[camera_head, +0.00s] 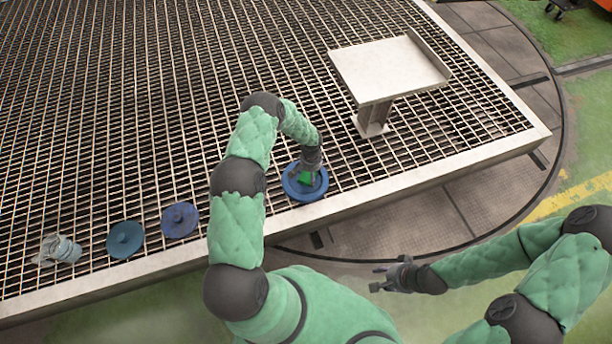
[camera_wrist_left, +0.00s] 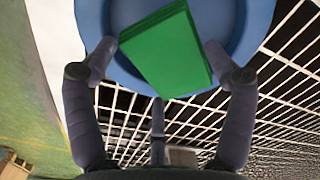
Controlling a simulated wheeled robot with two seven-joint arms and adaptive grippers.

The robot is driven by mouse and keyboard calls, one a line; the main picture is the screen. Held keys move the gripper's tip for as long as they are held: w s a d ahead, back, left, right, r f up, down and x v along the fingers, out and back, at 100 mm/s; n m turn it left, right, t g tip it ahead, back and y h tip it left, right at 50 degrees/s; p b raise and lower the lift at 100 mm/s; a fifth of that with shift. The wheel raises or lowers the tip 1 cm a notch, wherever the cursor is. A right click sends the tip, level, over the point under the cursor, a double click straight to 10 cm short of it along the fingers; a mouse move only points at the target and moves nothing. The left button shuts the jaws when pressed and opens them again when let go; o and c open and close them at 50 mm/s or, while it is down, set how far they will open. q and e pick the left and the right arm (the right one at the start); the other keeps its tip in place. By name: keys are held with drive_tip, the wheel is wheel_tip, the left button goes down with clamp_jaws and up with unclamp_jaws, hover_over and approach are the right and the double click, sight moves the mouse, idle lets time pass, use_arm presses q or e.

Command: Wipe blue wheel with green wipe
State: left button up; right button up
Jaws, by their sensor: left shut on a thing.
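The blue wheel (camera_head: 291,190) lies flat on the grating near its front edge, and its rim (camera_wrist_left: 262,20) shows in the left wrist view. The green wipe (camera_head: 308,180) is a flat rectangular block over the middle of the wheel; it also shows between my fingers in the left wrist view (camera_wrist_left: 165,50). My left gripper (camera_head: 307,172) points down over the wheel, shut on the wipe. The wipe appears against the wheel, but I cannot tell if it touches. My right gripper (camera_head: 382,278) is open and empty, off the grating's front edge.
A teal wheel (camera_head: 125,240), a dark blue wheel (camera_head: 180,220) and a crumpled grey cloth-like thing (camera_head: 58,251) lie along the front edge to the left. A metal stand with a tray top (camera_head: 388,68) rises behind on the right. The grating (camera_head: 130,100) beyond is clear.

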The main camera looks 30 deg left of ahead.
sight(302, 179)
use_arm(q)
drive_tip(key=shift+w+d, duration=0.4)
drive_tip(key=shift+w, duration=0.1)
drive_tip(key=shift+s+a+p, duration=0.3)
drive_tip(key=shift+s+a, duration=0.45)
drive_tip(key=shift+s, duration=0.25)
drive_tip(key=shift+s+a, duration=0.55)
drive_tip(key=shift+s, duration=0.25)
drive_tip(key=shift+s+a+f, duration=0.15)
drive_tip(key=shift+s, duration=0.2)
drive_tip(key=shift+w+r+p, duration=0.15)
drive_tip(key=shift+r+p, duration=2.3)
drive_tip(key=shift+r, duration=1.65)
